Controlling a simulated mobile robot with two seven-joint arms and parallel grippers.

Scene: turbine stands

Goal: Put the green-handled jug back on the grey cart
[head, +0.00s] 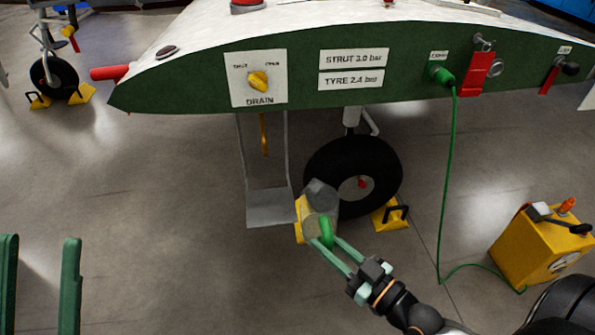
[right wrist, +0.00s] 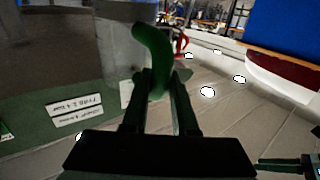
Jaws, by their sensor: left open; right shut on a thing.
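The jug (head: 320,194) has a see-through grey body and a green handle (head: 326,232). In the head view it is held in front of the wheel, below the green panel edge. My right gripper (head: 328,242) is shut on the green handle. In the right wrist view the handle (right wrist: 155,62) is between the fingers, with the jug's grey body (right wrist: 122,50) beyond it. My left gripper (head: 41,245) is at the lower left of the head view, its two green fingers wide apart and empty. I cannot make out the grey cart in either view.
A dark wheel (head: 378,160) with yellow chocks (head: 390,218) stands behind the jug. A grey hanging step (head: 268,208) is left of it. A green cable (head: 443,200) runs from the panel (head: 200,90) to a yellow box (head: 540,250). The floor between my grippers is clear.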

